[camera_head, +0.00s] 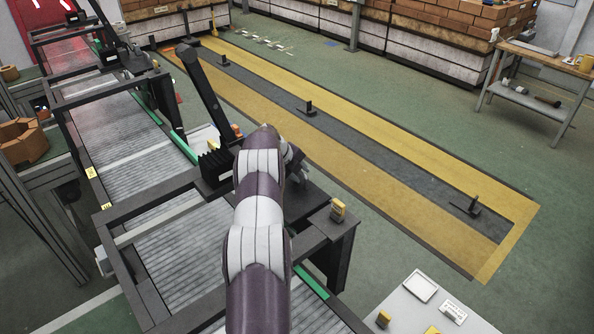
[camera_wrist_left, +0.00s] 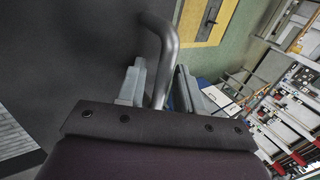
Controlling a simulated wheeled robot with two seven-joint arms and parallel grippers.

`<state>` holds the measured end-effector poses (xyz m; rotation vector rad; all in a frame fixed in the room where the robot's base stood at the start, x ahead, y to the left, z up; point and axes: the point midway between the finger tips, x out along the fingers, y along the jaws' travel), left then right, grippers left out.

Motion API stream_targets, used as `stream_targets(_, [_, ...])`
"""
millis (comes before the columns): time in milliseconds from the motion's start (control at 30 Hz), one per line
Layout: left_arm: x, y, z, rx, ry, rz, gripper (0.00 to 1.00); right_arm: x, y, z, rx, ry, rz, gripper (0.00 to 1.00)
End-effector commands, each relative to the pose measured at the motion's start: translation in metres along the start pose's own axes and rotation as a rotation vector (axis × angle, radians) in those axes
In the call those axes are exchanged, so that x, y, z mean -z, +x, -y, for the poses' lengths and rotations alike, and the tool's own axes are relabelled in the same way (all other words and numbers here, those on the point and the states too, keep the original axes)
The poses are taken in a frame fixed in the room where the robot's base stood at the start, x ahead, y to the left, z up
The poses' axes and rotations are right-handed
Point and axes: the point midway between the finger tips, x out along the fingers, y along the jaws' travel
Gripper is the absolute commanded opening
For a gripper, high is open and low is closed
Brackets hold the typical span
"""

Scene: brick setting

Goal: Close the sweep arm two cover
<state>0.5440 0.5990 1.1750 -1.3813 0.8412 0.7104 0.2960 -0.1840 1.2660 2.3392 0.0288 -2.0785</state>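The nearer sweep arm (camera_head: 203,92) is a black slanted bar rising from the side of the conveyor. A dark box-like housing (camera_head: 310,212) lies beside its base, largely behind my left arm. In the left wrist view a broad dark panel (camera_wrist_left: 60,60), likely the cover, carries a bent grey handle (camera_wrist_left: 165,50). My left gripper (camera_wrist_left: 160,85) has its two fingers on either side of the handle, with narrow gaps showing, so it looks open around it. In the head view the left gripper (camera_head: 294,162) is mostly hidden by my wrist. My right gripper is not in view.
A roller conveyor (camera_head: 112,133) with dark frames runs along the left. A yellow-bordered floor strip (camera_head: 400,150) with small black posts lies to the right. A white table (camera_head: 405,310) stands at the bottom right and a workbench (camera_head: 545,62) at the far right. Green floor is clear between.

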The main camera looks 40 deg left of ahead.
Motion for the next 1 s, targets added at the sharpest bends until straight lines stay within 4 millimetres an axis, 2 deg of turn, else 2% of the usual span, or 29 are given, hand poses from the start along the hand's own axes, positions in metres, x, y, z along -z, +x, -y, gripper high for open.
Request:
stream_targets(333, [-0.001, -0.002, 0.001, 0.003, -0.001, 0.004, 0.35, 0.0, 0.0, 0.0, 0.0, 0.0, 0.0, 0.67])
stream_targets(467, [-0.002, -0.009, 0.0, 0.004, -0.001, 0.006, 0.35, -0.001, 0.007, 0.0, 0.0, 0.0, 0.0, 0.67])
stream_targets(567, [-0.002, -0.026, -0.001, 0.005, 0.0, 0.008, 0.35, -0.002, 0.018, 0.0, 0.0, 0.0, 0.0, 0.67])
stream_targets(800, [-0.002, -0.085, -0.002, 0.005, -0.001, 0.008, 0.35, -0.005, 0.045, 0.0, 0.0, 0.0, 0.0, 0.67])
stream_targets(1000, [-0.001, -0.12, -0.001, 0.003, -0.001, 0.003, 0.35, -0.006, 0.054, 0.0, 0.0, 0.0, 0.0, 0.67])
